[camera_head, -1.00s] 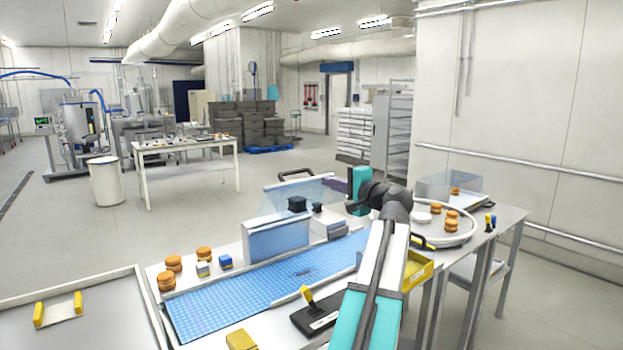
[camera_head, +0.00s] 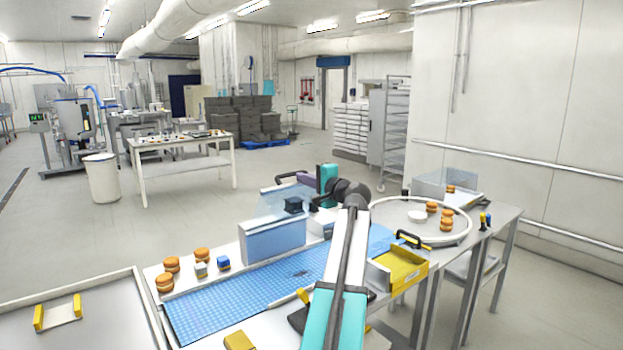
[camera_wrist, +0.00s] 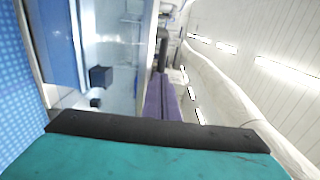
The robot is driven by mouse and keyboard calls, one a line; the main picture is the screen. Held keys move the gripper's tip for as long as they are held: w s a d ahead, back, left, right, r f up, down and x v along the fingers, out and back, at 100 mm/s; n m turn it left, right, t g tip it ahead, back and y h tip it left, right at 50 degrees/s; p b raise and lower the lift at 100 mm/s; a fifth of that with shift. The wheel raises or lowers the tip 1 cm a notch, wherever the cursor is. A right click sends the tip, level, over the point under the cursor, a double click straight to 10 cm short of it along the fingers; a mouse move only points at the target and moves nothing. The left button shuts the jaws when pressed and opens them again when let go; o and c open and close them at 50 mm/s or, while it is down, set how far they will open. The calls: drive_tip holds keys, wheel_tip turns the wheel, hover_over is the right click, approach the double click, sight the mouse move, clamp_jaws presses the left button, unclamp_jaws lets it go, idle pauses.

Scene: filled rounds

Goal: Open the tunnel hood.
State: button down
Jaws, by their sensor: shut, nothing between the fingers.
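The tunnel hood (camera_head: 272,203) is a clear, bluish cover over the blue conveyor, with a pale blue side panel (camera_head: 272,241) at its front. A dark bar handle (camera_head: 291,177) shows at its far top edge. My gripper (camera_head: 304,177), with purple fingers, is beside the right end of this handle; contact cannot be told. In the wrist view the shut, empty fingers (camera_wrist: 160,78) point at a dark upright bar (camera_wrist: 162,50), apparently the handle. The clear hood (camera_wrist: 120,45) lies to their left, with a black block (camera_wrist: 101,77) seen at it.
The blue conveyor belt (camera_head: 230,300) runs under the hood. Filled rounds (camera_head: 171,265) and small blue-white cubes stand along its far edge. A round turntable (camera_head: 390,208) and a yellow tray (camera_head: 405,270) are at the right. Open floor lies behind the hood.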

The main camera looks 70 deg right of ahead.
drive_tip(key=shift+x, duration=1.05)
